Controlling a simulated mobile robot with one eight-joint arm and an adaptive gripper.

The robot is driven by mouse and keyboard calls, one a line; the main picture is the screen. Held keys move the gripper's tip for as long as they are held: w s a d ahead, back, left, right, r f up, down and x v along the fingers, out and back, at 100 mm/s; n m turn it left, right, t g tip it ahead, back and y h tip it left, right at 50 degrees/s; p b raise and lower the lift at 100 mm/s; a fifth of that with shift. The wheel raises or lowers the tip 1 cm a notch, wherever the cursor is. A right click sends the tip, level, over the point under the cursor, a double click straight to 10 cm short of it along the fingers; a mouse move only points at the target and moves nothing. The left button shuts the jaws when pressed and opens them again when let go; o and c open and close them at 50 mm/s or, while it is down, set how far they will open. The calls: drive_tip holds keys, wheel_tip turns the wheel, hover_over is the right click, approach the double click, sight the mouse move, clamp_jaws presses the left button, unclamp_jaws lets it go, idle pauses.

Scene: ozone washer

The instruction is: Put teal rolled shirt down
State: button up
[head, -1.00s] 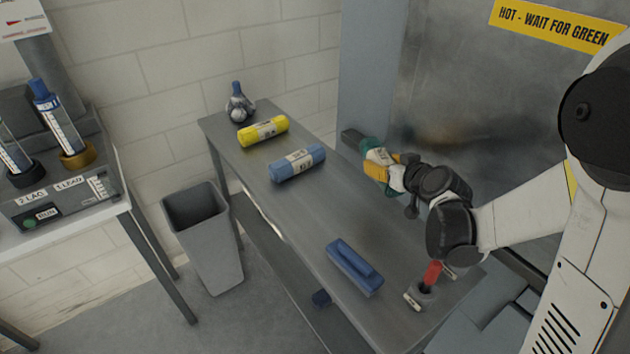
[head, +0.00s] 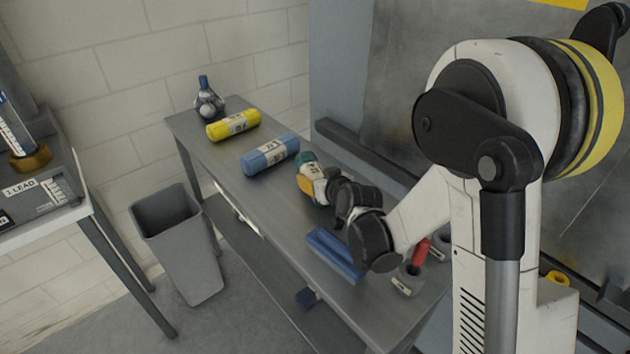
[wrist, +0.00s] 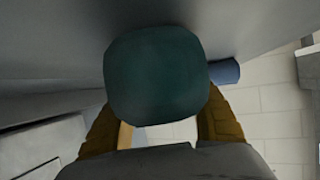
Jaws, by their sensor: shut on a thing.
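The teal rolled shirt (head: 306,159) is held in my gripper (head: 311,182), over the metal table (head: 228,165). In the wrist view the shirt's dark teal end (wrist: 157,75) fills the middle, between two yellowish fingers (wrist: 158,128). In the head view, much of the shirt is hidden by the fingers. It is just right of the blue roll (head: 270,156), with a small gap in the picture. I cannot tell whether the shirt touches the tabletop.
A yellow roll (head: 233,125) and a spray bottle (head: 207,103) are at the table's far end. A blue block with a handle (head: 332,255) and a red-handled tool (head: 418,256) are nearer. A grey bin (head: 178,245) stands on the floor left of the table.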

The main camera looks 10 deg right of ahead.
drive_tip(key=shift+f, duration=0.1)
drive_tip(key=o, duration=1.3)
drive_tip(key=shift+r, duration=0.2)
drive_tip(key=shift+s+d+r, duration=0.1)
drive_tip(key=shift+s+r, duration=0.1)
drive_tip(key=shift+s, duration=0.1)
drive_tip(key=p+v, duration=0.3)
drive_tip(key=v, duration=0.8)
drive_tip(key=shift+s+p, duration=0.2)
drive_tip(key=shift+p, duration=0.15)
